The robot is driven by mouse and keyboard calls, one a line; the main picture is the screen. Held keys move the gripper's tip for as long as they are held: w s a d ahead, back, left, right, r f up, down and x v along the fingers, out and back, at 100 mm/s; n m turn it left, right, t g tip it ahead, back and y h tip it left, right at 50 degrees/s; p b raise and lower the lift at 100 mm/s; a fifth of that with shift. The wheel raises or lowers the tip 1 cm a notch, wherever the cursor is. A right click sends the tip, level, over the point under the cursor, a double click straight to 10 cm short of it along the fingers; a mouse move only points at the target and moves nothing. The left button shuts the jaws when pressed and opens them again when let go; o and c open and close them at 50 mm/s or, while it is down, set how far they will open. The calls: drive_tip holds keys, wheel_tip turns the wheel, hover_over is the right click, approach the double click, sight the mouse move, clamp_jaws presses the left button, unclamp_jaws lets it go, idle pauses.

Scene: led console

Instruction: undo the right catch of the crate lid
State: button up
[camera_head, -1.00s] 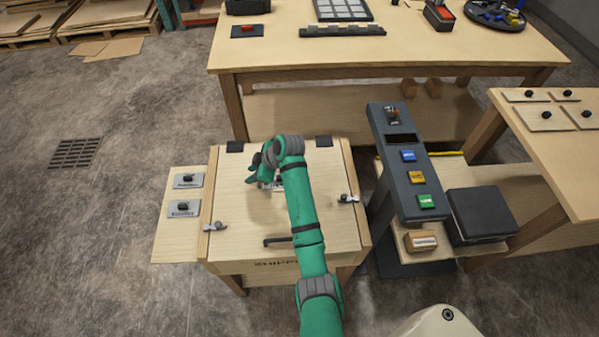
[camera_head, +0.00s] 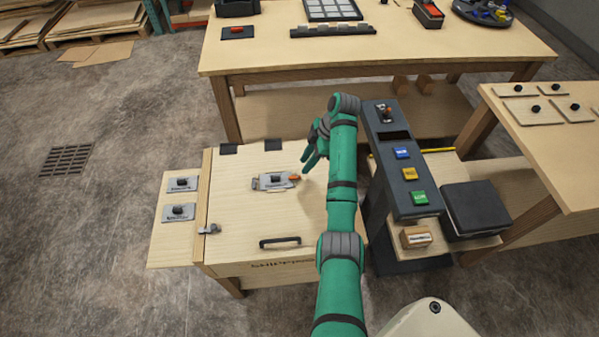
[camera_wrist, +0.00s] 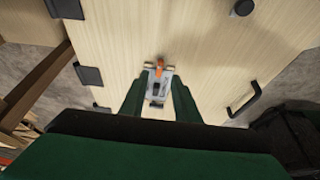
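The crate lid (camera_head: 240,205) is closed and flat, with a dark handle (camera_head: 280,241) near its front edge. The left catch (camera_head: 208,229) shows at the lid's left edge. The right catch is hidden behind my arm in the head view. In the wrist view a dark round knob (camera_wrist: 243,7) is cut by the top edge; I cannot tell if it belongs to the right catch. My gripper (camera_head: 307,162) is above the lid's right half, fingers apart. In the wrist view the open gripper (camera_wrist: 155,82) has nothing held between its fingers.
A metal plate with an orange end (camera_head: 276,181) lies mid-lid. A dark console (camera_head: 400,185) with coloured buttons stands close to the crate's right. A side board (camera_head: 170,240) with two plates is at the left. A workbench (camera_head: 400,45) is behind.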

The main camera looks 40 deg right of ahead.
sight(297, 176)
drive_tip(key=x, duration=0.6)
drive_tip(key=shift+w+a+f, duration=0.1)
drive_tip(key=shift+f, duration=0.1)
clamp_jaws()
